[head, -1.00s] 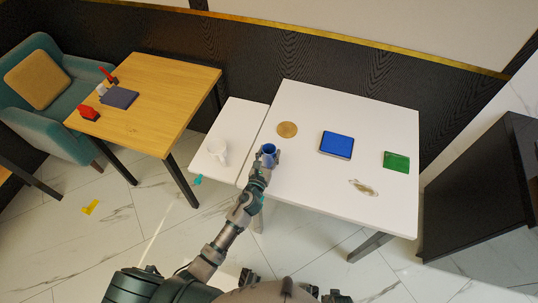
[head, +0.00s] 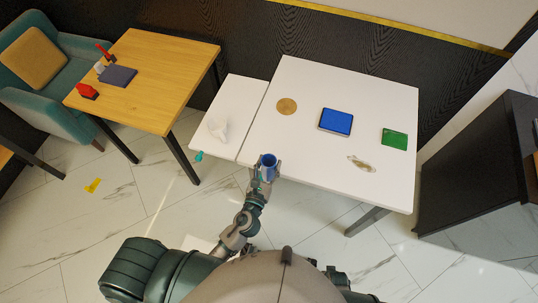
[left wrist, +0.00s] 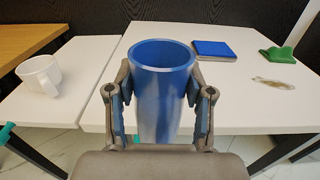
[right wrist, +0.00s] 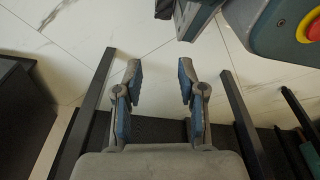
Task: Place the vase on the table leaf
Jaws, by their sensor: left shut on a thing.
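The blue vase (head: 268,160) is held upright in my left gripper (head: 265,172), near the front edge of the white table by the seam with its leaf. In the left wrist view the vase (left wrist: 163,85) stands between both fingers of the left gripper (left wrist: 160,90), which touch its sides. The table leaf (head: 241,95) is the narrow white panel left of the main top; it also shows in the left wrist view (left wrist: 88,65). My right gripper (right wrist: 160,75) is open and empty, with floor and dark table parts beyond it.
A white mug (head: 217,130) stands on the leaf's front half; the leaf's back half is clear. The main white table (head: 300,150) bears a round tan coaster (head: 286,106), a blue box (head: 335,121), a green item (head: 394,138) and a patterned oval (head: 361,164). A teal piece (head: 199,156) juts from the leaf.

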